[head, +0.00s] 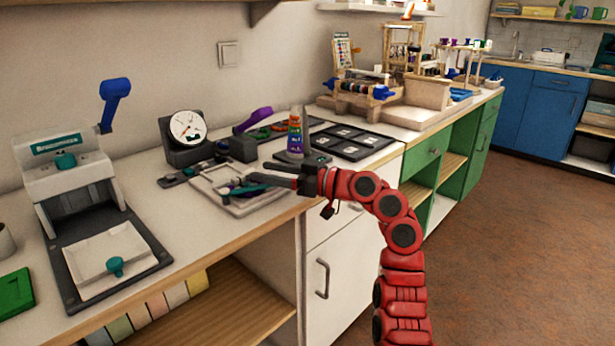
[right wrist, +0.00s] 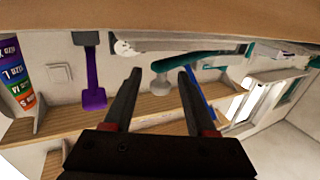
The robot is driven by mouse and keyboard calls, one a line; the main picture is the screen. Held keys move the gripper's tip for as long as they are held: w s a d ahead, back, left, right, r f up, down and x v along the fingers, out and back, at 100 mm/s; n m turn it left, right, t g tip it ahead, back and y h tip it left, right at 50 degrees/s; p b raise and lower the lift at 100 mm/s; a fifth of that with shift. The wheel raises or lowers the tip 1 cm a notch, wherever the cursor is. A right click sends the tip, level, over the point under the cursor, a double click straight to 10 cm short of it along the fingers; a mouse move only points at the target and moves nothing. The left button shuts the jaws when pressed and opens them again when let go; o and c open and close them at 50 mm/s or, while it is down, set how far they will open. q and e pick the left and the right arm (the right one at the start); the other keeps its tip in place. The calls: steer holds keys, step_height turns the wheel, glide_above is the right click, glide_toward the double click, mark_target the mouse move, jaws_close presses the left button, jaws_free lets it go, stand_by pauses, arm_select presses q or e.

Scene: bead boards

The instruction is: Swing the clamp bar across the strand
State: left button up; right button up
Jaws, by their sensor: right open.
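A pale board (head: 222,185) lies flat near the front edge of the worktop. A teal bar (head: 250,189), which looks like the clamp bar, lies over it; small purple pieces show beside it. In the right wrist view the teal bar (right wrist: 205,58) shows beyond the fingertips, with a pale knob-like part below it. My right gripper (head: 258,173) is over the board's right side, close to the bar. Its fingers (right wrist: 158,74) are apart with nothing held between them. I cannot tell whether they touch the bar. I cannot make out the strand clearly. My left gripper is out of view.
A dial gauge (head: 187,128) stands behind the board, and a size cone (head: 295,135) is behind my right gripper. A dark compartment tray (head: 350,142) lies to the right. A white press with a blue lever (head: 114,90) stands left.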

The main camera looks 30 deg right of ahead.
steer(key=p+v, duration=0.2)
steer(key=v, duration=1.3)
steer(key=shift+d+p, duration=0.15)
steer(key=shift+p, duration=0.15)
steer(key=shift+s, duration=0.1)
